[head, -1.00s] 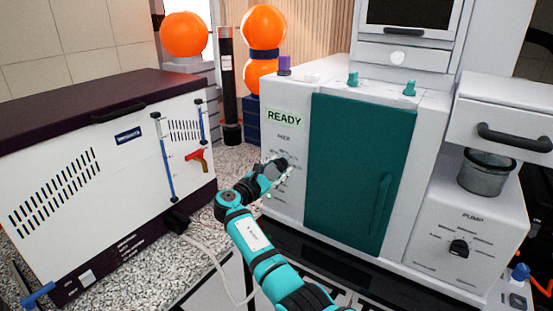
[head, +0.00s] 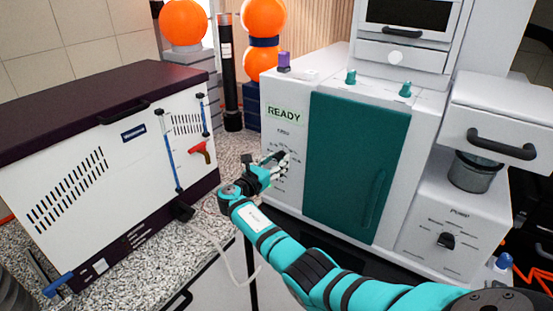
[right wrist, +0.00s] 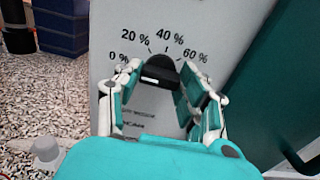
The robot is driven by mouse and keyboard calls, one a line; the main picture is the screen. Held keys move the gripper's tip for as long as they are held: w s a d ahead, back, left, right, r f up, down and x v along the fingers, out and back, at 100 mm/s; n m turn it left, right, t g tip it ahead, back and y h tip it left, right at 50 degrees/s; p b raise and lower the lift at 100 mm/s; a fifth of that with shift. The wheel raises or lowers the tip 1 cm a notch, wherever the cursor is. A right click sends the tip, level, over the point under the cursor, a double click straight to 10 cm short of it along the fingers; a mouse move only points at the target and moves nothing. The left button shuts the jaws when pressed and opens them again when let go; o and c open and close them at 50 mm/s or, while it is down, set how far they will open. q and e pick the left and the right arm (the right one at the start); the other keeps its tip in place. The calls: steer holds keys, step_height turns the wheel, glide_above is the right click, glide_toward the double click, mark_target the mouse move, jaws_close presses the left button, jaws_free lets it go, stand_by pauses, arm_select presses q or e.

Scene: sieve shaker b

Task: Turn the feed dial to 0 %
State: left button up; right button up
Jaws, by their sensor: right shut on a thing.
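The feed dial (right wrist: 160,68) is a black knob on the pale front panel. In the right wrist view, printed marks of 0 %, 20 %, 40 % and 60 % arc over it, with 0 % at the left. My right gripper (right wrist: 157,88) is shut on the dial, one finger on each side. The dial's pointer is not clear enough to read. In the head view my right gripper (head: 278,163) is at the panel below the green READY display (head: 284,114), and the hand covers most of the dial. My left gripper is not in view.
A teal door (head: 345,165) with an upright handle is right of the dial. A pump knob (head: 446,241) and a metal cup (head: 474,171) are farther right. A white cabinet with a dark top (head: 100,100) stands at the left. Speckled counter (head: 232,150) lies between.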

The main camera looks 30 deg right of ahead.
stand_by(0.4)
steer(key=o, duration=1.2)
steer(key=shift+c, duration=0.2)
steer(key=v, duration=1.2)
steer(key=shift+f, duration=0.15)
